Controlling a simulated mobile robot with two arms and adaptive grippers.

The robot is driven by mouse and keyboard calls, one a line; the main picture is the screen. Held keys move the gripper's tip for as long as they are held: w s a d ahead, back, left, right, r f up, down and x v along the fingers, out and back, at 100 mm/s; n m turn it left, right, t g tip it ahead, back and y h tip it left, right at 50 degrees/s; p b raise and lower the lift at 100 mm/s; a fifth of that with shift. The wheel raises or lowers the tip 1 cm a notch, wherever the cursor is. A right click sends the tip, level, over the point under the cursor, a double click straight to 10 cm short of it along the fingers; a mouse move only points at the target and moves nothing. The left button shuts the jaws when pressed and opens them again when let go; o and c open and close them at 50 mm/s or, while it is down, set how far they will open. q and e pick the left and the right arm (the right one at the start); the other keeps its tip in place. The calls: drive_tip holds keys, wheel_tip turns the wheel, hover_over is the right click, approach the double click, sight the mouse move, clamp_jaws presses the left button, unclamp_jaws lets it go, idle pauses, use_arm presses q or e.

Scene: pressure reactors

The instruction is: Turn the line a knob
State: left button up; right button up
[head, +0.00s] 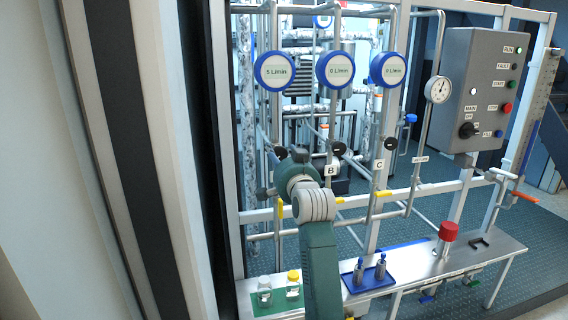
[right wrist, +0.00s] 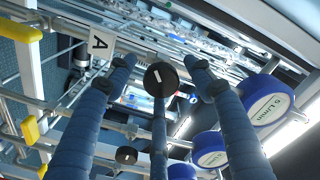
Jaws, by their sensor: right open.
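The line A knob (right wrist: 160,79) is round and black with a white mark, near the middle of the right wrist view. The white A label (right wrist: 97,43) is to its left. My right gripper (right wrist: 161,66) is open, its blue fingers spread to the left, right and below the knob in the picture. I cannot tell whether any finger touches it. In the head view my right gripper (head: 288,154) is at the line A pipe and hides the knob. The line A flow meter (head: 275,71) reads 5 L/min. My left gripper is not in view.
The line B knob (head: 338,148) and line C knob (head: 391,143) stand to the right; their meters read 0 L/min. Yellow valve handles (head: 328,183) sit below. A grey control box (head: 484,88) hangs at right. A bench (head: 412,267) with bottles runs along the front.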

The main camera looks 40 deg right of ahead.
drive_tip(key=v, duration=1.1)
drive_tip(key=shift+s, duration=0.25)
drive_tip(key=shift+a+f, duration=0.1)
drive_tip(key=shift+a, duration=0.05)
